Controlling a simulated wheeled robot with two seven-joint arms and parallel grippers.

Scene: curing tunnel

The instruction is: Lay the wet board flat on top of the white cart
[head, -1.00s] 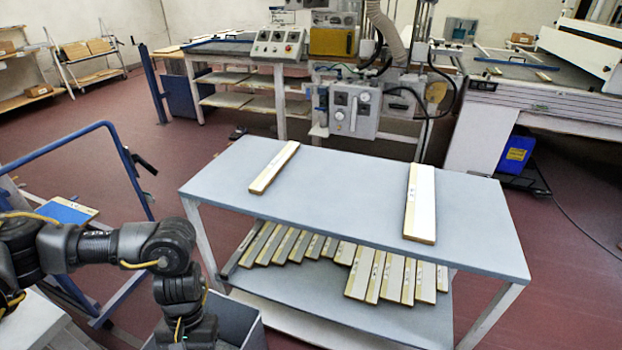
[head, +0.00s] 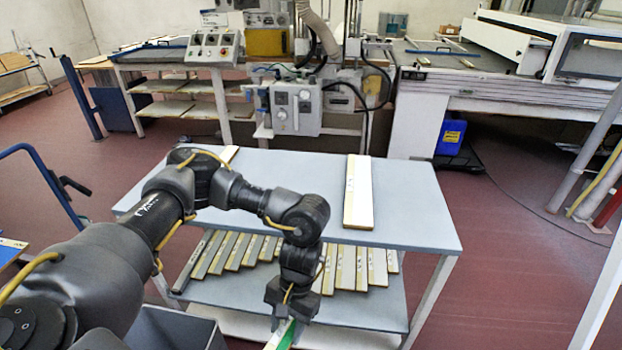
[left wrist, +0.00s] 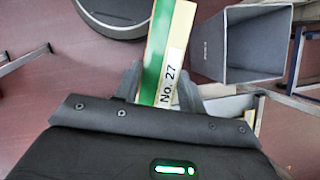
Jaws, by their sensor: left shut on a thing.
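My left gripper (head: 285,312) is shut on the wet board (left wrist: 158,50), a narrow green and cream board with a white label reading "No. 27". Only a short end of the board shows at the bottom of the head view. The gripper hangs pointing down in front of the near side of the white-legged cart (head: 290,170), lower than its pale grey-blue top. On the cart top lie a white board (head: 357,195) right of the middle and another board (head: 229,154), partly hidden behind my left arm. My right gripper is not in view.
Several boards (head: 345,268) lie in a row on the cart's lower shelf. A grey bin (head: 175,328) stands at the lower left and shows in the left wrist view (left wrist: 242,45). A blue-railed trolley (head: 45,170) is at the left.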

